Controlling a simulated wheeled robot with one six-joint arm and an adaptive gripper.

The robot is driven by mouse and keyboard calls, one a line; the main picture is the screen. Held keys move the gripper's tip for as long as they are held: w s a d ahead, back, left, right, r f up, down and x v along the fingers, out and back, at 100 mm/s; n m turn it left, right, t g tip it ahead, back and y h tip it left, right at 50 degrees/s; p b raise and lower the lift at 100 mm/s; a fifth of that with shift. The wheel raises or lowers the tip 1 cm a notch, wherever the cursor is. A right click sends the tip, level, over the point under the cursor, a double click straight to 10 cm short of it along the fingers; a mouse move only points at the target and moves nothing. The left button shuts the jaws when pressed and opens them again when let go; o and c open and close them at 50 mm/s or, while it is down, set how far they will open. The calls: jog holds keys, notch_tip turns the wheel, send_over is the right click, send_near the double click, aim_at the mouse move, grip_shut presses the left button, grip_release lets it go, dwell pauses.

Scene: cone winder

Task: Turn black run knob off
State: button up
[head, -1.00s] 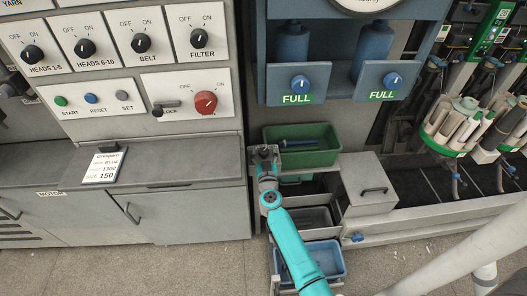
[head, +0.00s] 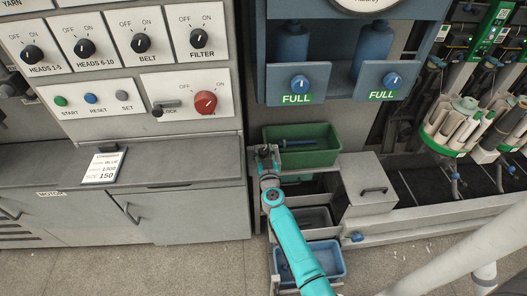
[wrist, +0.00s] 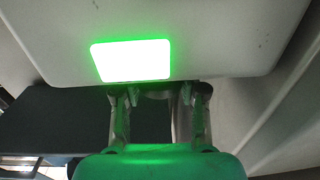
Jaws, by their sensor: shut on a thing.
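My gripper (wrist: 158,98) shows in the wrist view with its two fingers apart, tips at the lower edge of a pale panel (wrist: 225,35). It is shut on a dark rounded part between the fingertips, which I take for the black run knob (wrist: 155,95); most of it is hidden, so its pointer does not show. A lit green rectangle (wrist: 131,60) glows on the panel just above the fingers. In the head view my gripper (head: 265,152) is small, left of a green bin, and the knob cannot be made out there.
The green bin (head: 318,158), a blue tray (head: 336,270) and a grey box (head: 362,208) are close to my arm. A control panel with OFF/ON knobs (head: 141,43) and a red knob (head: 205,102) stands at left. The floor at lower left is clear.

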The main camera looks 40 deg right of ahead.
jog(key=shift+d+n+t+y, duration=0.1)
jog(key=shift+n+t+y, duration=0.85)
jog(key=shift+y, duration=0.65)
jog(key=n+t+y, duration=0.1)
jog(key=n+y, duration=0.2)
jog(key=y, duration=0.2)
jog(key=shift+r+n, duration=0.1)
jog(key=shift+n, duration=0.25)
jog(key=shift+n+y, duration=1.4)
jog(key=shift+y, duration=0.9)
jog(key=shift+g, duration=0.25)
jog(key=o, duration=1.1)
jog(key=s, duration=0.4)
jog(key=s+d, duration=0.1)
jog(key=s, duration=0.3)
jog(key=s+d, duration=0.1)
jog(key=s, duration=0.2)
jog(key=shift+s, duration=0.4)
